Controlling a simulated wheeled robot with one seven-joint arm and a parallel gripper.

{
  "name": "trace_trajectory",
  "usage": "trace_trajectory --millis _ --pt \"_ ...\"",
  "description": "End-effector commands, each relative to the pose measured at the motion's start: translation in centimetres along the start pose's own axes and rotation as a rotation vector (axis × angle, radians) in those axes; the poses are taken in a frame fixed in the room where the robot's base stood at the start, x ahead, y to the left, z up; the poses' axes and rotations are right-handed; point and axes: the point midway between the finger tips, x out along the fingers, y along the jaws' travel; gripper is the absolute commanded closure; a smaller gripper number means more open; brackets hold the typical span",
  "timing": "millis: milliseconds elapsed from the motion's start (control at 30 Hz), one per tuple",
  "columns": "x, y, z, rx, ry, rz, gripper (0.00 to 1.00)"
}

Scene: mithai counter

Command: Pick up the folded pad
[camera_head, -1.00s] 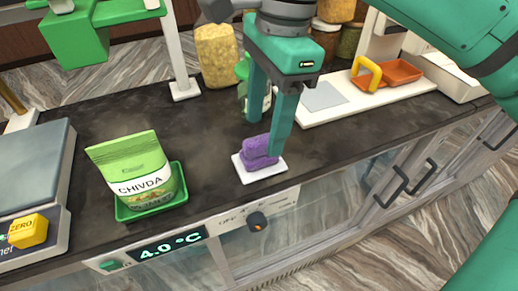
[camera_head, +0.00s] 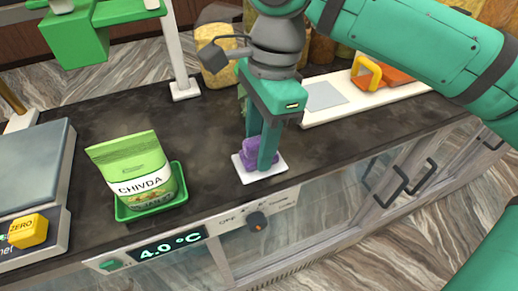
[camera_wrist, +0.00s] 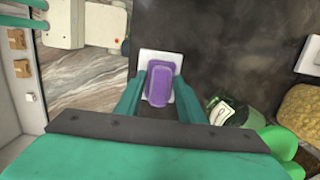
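The folded pad (camera_head: 249,153) is a purple, layered block on a small white square tray (camera_head: 248,175) near the counter's front edge. My gripper (camera_head: 258,158) points down over the tray, and its near finger covers part of the pad in the head view. In the wrist view the pad (camera_wrist: 160,83) lies between the two teal fingers of my gripper (camera_wrist: 160,80). The fingers stand apart on either side, with a narrow strip of white tray (camera_wrist: 147,58) around the pad. The pad appears to rest on the tray. Whether a finger touches it is hard to tell.
A green CHIVDA packet (camera_head: 132,170) stands in a green tray (camera_head: 150,207) to the left. A scale (camera_head: 35,170) is farther left. Jars (camera_head: 213,52) and a white board (camera_head: 350,103) are behind. Dark counter is clear right of the pad.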

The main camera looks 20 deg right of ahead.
Motion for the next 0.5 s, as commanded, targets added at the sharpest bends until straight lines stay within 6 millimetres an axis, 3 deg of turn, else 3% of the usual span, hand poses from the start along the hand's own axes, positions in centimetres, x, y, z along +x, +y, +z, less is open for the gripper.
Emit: trace_trajectory --millis 333,500 --pt "-0.2 0.0 0.0 0.000 0.000 -0.001 0.90" --pt "-1.4 0.0 0.3 -0.002 -0.001 -0.001 0.90"
